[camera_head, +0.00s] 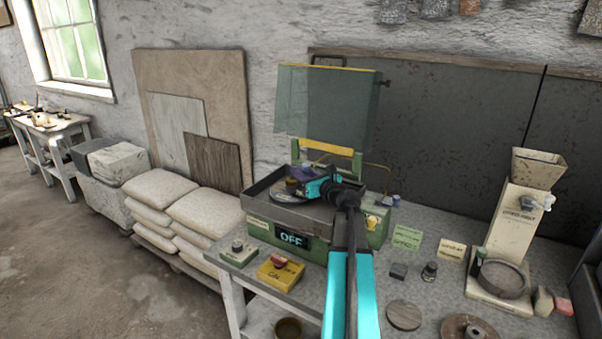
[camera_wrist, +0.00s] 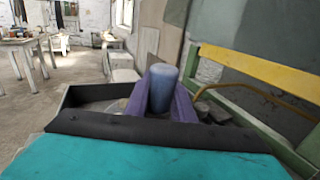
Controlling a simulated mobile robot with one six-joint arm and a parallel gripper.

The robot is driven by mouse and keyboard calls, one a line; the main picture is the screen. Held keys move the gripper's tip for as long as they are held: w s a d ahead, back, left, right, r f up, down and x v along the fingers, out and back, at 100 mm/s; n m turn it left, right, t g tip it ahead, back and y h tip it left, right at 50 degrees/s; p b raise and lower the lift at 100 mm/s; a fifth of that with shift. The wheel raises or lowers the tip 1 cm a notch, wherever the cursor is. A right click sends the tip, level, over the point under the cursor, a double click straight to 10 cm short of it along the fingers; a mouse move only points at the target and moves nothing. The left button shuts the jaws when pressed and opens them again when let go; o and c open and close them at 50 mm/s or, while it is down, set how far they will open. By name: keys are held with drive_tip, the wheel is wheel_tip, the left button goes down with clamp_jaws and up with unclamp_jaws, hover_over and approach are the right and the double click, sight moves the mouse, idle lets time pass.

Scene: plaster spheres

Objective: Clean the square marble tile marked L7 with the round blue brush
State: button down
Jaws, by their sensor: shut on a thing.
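My gripper (camera_head: 318,187) is over the tray of the green machine. In the wrist view its purple fingers are shut on an upright blue cylinder (camera_wrist: 161,88). This looks like the handle of the round blue brush; its lower end is hidden by the fingers and gripper body. I cannot tell whether it touches anything below. I cannot make out a square marble tile marked L7 in either view. A dark round disc (camera_head: 289,198) lies in the tray beneath my gripper, partly covered.
The machine's dark tray wall (camera_head: 290,214) surrounds my gripper, and a raised translucent guard (camera_head: 325,100) stands behind it. Its panel (camera_head: 291,239) reads OFF. A yellow box with a red button (camera_head: 280,272) sits in front. A hopper stand (camera_head: 518,225) is at the right.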

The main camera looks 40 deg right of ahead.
drive_tip(key=shift+w+d+f+b, duration=0.15)
drive_tip(key=shift+d, duration=0.3)
drive_tip(key=shift+w+d+f+b, duration=0.1)
drive_tip(key=shift+d+f+b, duration=0.05)
drive_tip(key=shift+d, duration=0.25)
drive_tip(key=shift+f+b, duration=0.6)
drive_tip(key=shift+f, duration=0.05)
idle(0.3)
drive_tip(key=shift+d+r, duration=0.1)
drive_tip(key=shift+d, duration=0.15)
drive_tip(key=shift+d, duration=0.1)
idle(0.3)
drive_tip(key=shift+w+d+b, duration=0.1)
drive_tip(key=shift+d+b, duration=0.1)
drive_tip(key=shift+b, duration=0.1)
drive_tip(key=shift+a, duration=0.1)
idle(0.3)
drive_tip(key=shift+a, duration=0.5)
drive_tip(key=shift+s+a, duration=0.15)
drive_tip(key=shift+s, duration=0.05)
